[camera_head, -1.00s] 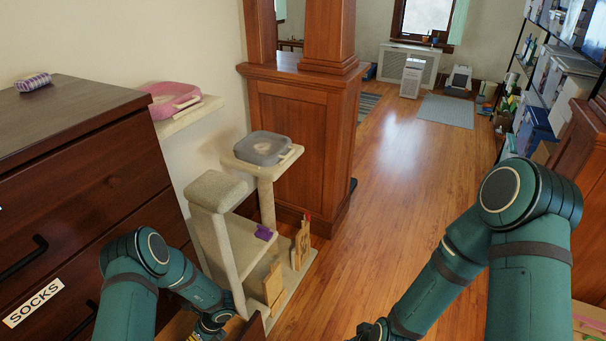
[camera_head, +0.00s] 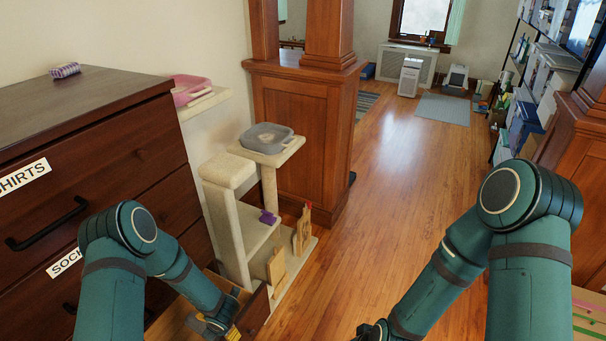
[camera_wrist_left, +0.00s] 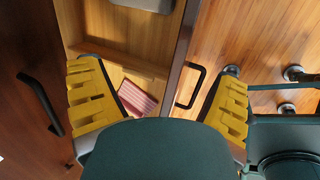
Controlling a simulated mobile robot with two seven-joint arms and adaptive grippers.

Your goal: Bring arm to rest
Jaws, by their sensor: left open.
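My left arm (camera_head: 178,272) reaches down at the lower left of the head view. Its gripper (camera_head: 226,330) is partly cut off by the bottom edge. In the left wrist view the gripper's yellow fingers (camera_wrist_left: 158,98) are wide apart with nothing between them. They are over an open dresser drawer, whose front with a black handle (camera_wrist_left: 190,87) lies between the fingers. A pink striped item (camera_wrist_left: 138,98) lies in the drawer. My right arm hangs down at the right; only a dark bit of its hand (camera_head: 372,330) shows at the bottom edge, with its fingers hidden.
The dark dresser (camera_head: 85,92) stands at the left, with a purple striped item (camera_head: 66,70) on top. A cat tree (camera_head: 228,172) with a grey tray (camera_head: 267,138) stands just beyond the open drawer. A wooden pillar (camera_head: 300,135) is behind it. The floor (camera_head: 385,210) ahead is clear.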

